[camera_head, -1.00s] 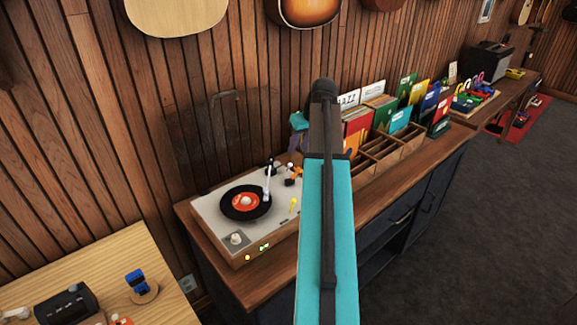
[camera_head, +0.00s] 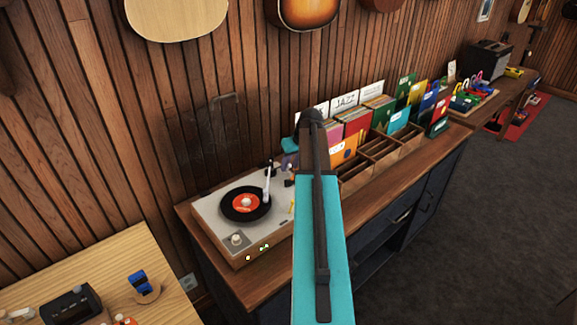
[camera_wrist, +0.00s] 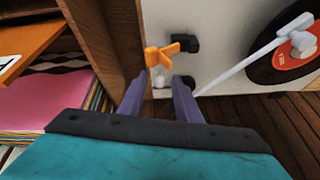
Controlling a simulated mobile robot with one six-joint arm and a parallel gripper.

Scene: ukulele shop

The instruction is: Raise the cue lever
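The turntable (camera_head: 212,213) sits on the wooden counter with a black record with an orange label (camera_head: 245,203) on it. Its white tonearm (camera_head: 267,184) reaches over the record; in the wrist view the tonearm (camera_wrist: 240,66) runs from lower centre to upper right. An orange piece (camera_wrist: 160,50), seemingly the cue lever, shows just beyond my fingertips, near black fittings (camera_wrist: 185,44) and a small pale knob (camera_wrist: 159,80). My gripper (camera_wrist: 159,79) is open, with a purple finger on each side. Contact cannot be told. In the head view my arm hides part of the turntable's right side.
A wooden record bin (camera_head: 385,150) with sleeves stands to the right of the turntable; its wooden side is close to my left finger in the wrist view. A clear raised lid (camera_head: 215,135) stands behind the turntable. A light wooden table (camera_head: 105,262) is at lower left.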

